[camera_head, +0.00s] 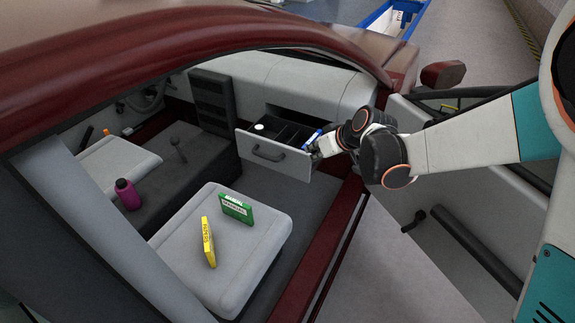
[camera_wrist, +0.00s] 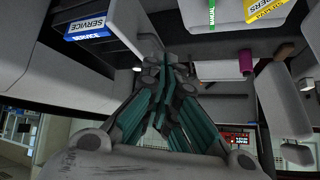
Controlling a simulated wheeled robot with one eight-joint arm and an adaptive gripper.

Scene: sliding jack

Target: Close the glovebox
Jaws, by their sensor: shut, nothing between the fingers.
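The glovebox (camera_head: 270,158) is a grey drawer pulled out from the dashboard, open at the top, with a dark handle on its front panel. Inside lie a white round item (camera_head: 260,127) and a blue book (camera_head: 312,139). My gripper (camera_head: 318,152) is at the right end of the glovebox front. It is shut and empty. In the wrist view, my gripper (camera_wrist: 170,66) points toward the edge of the glovebox panel (camera_wrist: 128,22), with the blue book marked SERVICE (camera_wrist: 86,28) at the left. I cannot tell whether the fingers touch the panel.
A magenta bottle (camera_head: 127,194) stands by the far seat. The open car door (camera_head: 470,235) is at the right. The red door sill and roof frame border the opening.

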